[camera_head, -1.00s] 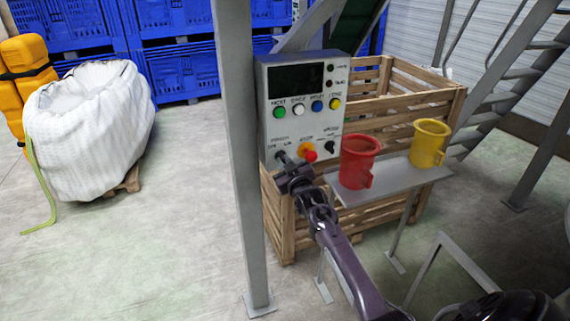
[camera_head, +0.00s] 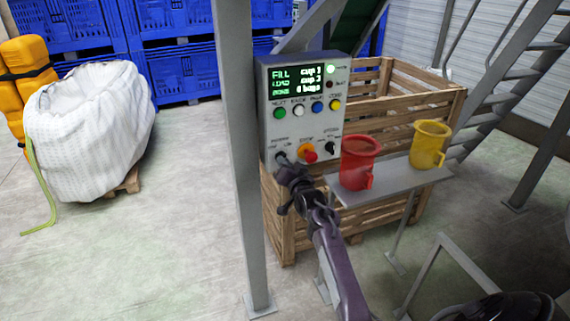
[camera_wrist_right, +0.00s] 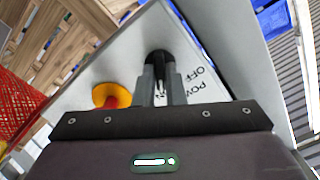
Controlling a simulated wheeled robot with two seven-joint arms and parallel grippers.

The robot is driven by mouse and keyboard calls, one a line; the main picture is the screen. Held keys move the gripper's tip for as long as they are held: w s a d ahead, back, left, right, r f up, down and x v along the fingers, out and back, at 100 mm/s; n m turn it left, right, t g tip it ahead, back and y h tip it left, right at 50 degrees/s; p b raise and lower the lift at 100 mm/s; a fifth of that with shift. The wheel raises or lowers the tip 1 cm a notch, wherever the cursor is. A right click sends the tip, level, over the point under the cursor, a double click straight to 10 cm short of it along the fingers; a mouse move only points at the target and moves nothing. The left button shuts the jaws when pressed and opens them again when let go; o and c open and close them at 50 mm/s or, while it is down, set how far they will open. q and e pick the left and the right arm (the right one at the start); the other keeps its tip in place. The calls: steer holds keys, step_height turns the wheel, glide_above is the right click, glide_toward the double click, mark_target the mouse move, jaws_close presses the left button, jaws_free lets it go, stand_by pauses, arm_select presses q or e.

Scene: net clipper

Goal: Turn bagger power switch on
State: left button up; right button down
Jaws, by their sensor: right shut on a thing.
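The grey control panel (camera_head: 268,134) is fixed beside a grey post. The black power switch (camera_head: 281,157) is at the panel's lower left, partly hidden by my right gripper (camera_head: 284,166). In the right wrist view, the gripper (camera_wrist_right: 158,88) is shut on the black switch knob (camera_wrist_right: 158,56), with the POWER and OFF lettering (camera_wrist_right: 203,82) beside it. My left gripper is not in view.
The red-and-yellow stop button (camera_head: 309,152) is just right of the gripper. A red cup (camera_head: 360,165) and a yellow cup (camera_head: 429,147) stand on a shelf (camera_head: 400,180). A wooden crate (camera_head: 440,105) is behind. A grey post (camera_head: 240,200) stands close on the left.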

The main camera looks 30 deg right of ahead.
steer(key=shift+m, duration=1.1)
steer(key=c, duration=1.5)
jaws_free()
steer(key=b+v, duration=0.1)
steer(key=v, duration=0.7)
steer(key=shift+b, duration=0.4)
steer(key=shift+w, duration=0.1)
